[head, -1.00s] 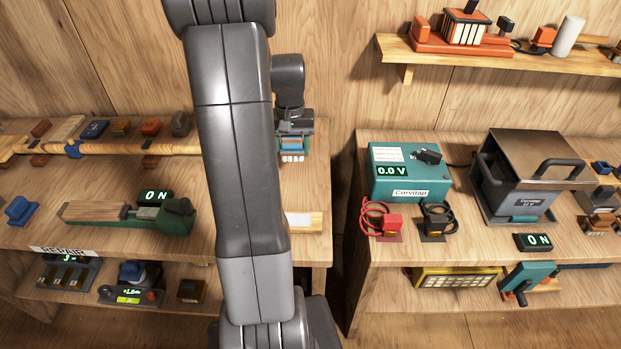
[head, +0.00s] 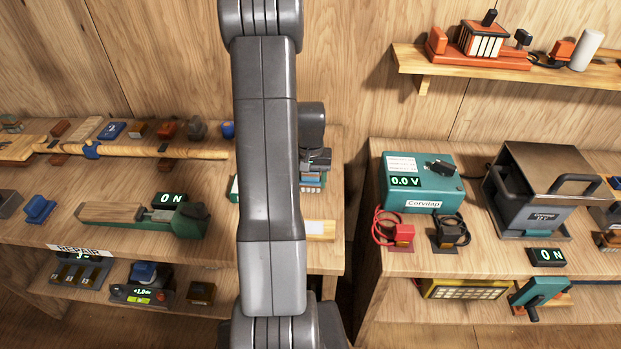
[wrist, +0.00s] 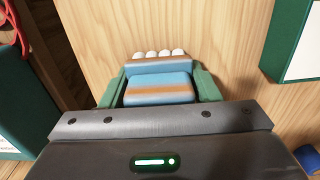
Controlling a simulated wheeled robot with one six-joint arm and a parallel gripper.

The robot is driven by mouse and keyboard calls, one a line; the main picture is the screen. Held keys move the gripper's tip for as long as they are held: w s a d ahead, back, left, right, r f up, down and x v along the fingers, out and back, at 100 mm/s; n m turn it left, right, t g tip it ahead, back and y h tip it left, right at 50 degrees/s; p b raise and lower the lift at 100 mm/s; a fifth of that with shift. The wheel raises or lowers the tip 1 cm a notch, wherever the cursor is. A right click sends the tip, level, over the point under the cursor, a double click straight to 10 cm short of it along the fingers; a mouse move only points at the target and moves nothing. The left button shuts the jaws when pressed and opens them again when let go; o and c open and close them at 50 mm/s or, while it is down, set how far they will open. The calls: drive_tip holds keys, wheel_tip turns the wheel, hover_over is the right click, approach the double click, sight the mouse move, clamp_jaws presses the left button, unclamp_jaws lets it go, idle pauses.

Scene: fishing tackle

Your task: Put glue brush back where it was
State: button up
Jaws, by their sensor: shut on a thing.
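My gripper (wrist: 160,88) is shut on a blue block with a brown band and several white rounded ends, which I take to be the glue brush (wrist: 158,90). Green fingers flank it on both sides in the wrist view, and the white ends point away from the gripper. Bare wood shows beyond it. In the head view my gripper (head: 313,170) is partly hidden behind my arm, over the right end of the left bench. The held brush (head: 312,181) shows there only as a small striped piece. Whether it touches the bench is unclear.
A wooden block with a white label (head: 319,229) lies at the left bench's front right corner. A green-edged white board (wrist: 299,45) and a blue round thing (wrist: 309,158) lie right in the wrist view. The teal Corvitap box (head: 418,184) stands across a gap between benches.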

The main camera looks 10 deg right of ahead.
drive_tip(key=shift+f, duration=0.2)
drive_tip(key=o, duration=1)
drive_tip(key=shift+r, duration=0.1)
drive_tip(key=shift+o, duration=0.2)
wheel_tip(320, 180, up, 12)
drive_tip(key=shift+r+b, duration=0.2)
drive_tip(key=shift+b, duration=0.25)
